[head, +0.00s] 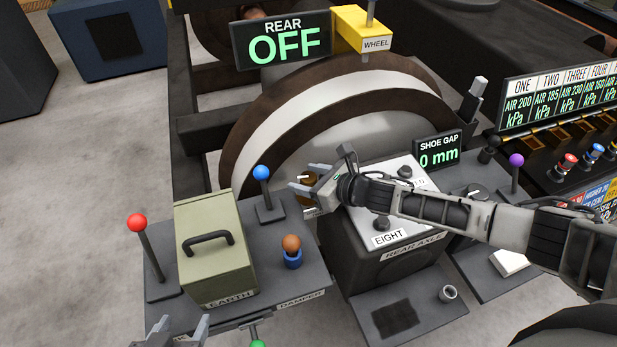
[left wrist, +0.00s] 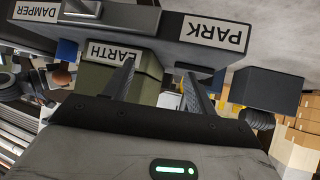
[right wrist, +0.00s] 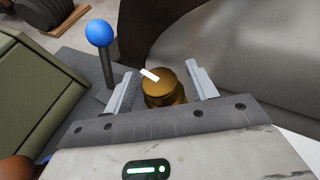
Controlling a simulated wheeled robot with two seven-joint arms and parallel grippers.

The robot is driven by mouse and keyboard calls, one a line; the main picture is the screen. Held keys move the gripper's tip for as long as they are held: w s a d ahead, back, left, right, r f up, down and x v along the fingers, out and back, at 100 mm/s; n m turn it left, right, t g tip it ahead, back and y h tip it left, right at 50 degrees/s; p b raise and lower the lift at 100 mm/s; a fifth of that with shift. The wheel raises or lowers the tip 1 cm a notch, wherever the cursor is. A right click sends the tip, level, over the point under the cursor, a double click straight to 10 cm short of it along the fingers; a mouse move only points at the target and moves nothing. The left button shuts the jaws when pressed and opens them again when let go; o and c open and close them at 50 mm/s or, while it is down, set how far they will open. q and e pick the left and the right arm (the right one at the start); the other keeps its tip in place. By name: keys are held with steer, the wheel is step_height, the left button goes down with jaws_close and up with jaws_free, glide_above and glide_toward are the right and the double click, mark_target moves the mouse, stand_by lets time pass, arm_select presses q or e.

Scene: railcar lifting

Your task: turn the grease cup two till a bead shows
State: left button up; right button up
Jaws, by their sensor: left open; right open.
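A brass grease cup (right wrist: 166,88) with a white pointer mark on top stands in the right wrist view. No number shows on it, so I cannot tell whether it is cup two. In the head view it is a small brown shape (head: 309,188), partly hidden by my right gripper (head: 303,188). My right gripper is open, with one finger on each side of the cup and visible gaps between. No bead of grease shows. My left gripper (head: 178,332) is open and empty at the bottom edge, in front of the olive EARTH box (head: 215,245).
Beside the right gripper stands a blue-knobbed lever (head: 262,174). A red-knobbed lever (head: 138,224) and an orange-topped damper knob (head: 291,244) are nearby. The REAR AXLE box (head: 385,260) lies under my right arm. Signs read OFF (head: 284,43) and 0 mm (head: 438,157).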

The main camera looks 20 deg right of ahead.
steer(key=c, duration=1)
steer(key=shift+s+a+f+m+h, duration=0.1)
steer(key=shift+s+a+m+h, duration=0.05)
steer(key=shift+a+m+h, duration=0.2)
steer(key=shift+d+m+t+h, duration=0.1)
steer(key=shift+m+t+h, duration=0.25)
steer(key=shift+m+t, duration=0.1)
steer(key=shift+d+m+t+h+b, duration=0.15)
steer(key=shift+m+t+h, duration=0.15)
steer(key=shift+m+h, duration=0.55)
steer(key=shift+d+m+t+h+b, duration=0.15)
steer(key=shift+m+t+h, duration=0.1)
steer(key=shift+m+h, duration=0.55)
steer(key=o, duration=1)
steer(key=p+v, duration=0.1)
steer(key=v, duration=1.4)
steer(key=shift+s+r, duration=0.3)
steer(key=shift+s, duration=0.05)
